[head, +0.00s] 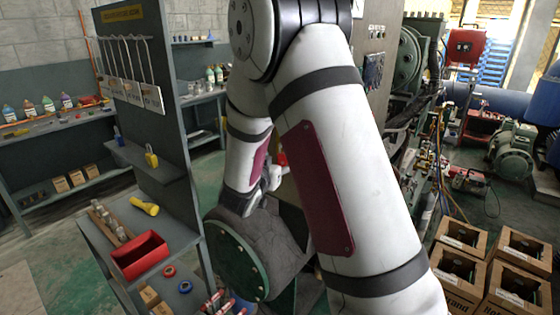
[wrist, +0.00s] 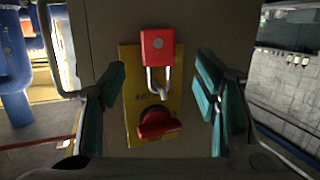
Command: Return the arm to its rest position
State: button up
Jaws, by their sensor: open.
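My gripper (wrist: 160,95) is open in the wrist view, with one teal-padded finger at the left and one at the right. Between and beyond the fingers are a red padlock (wrist: 158,46) and a red rotary handle (wrist: 158,124) on a yellow plate (wrist: 131,75). The padlock's body is at the top and its metal shackle points down toward the handle. Clear gaps show between the fingers and the padlock, and nothing is held. In the head view my arm is raised and bent across the middle, and it hides much of the area behind; the gripper's fingers are not clear there.
A grey shelf unit (head: 150,165) stands left of my arm, with a red bin (head: 140,256) and a yellow flashlight (head: 145,206). Several open cardboard boxes (head: 462,236) stand at the lower right. Machinery and a red-and-black unit (head: 465,46) are behind on the right.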

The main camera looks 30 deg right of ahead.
jog(key=s+a+r+n+t+y, duration=0.1)
jog(key=s+a+r+n+y, duration=0.2)
jog(key=a, duration=0.4)
jog(key=s+a+r+n+y, duration=0.1)
jog(key=s+a+r+y, duration=0.25)
jog(key=a+y, duration=0.2)
jog(key=s+a+r+n+t+y, duration=0.1)
jog(key=s+a+r+n+y, duration=0.15)
jog(key=a+r, duration=0.4)
jog(key=s+f+n+g+y, duration=0.1)
jog(key=s+n+g, duration=0.2)
jog(key=s, duration=2)
jog(key=g, duration=0.3)
jog(key=shift+s+f, duration=0.3)
jog(key=shift+f, duration=0.1)
jog(key=shift+n, duration=0.25)
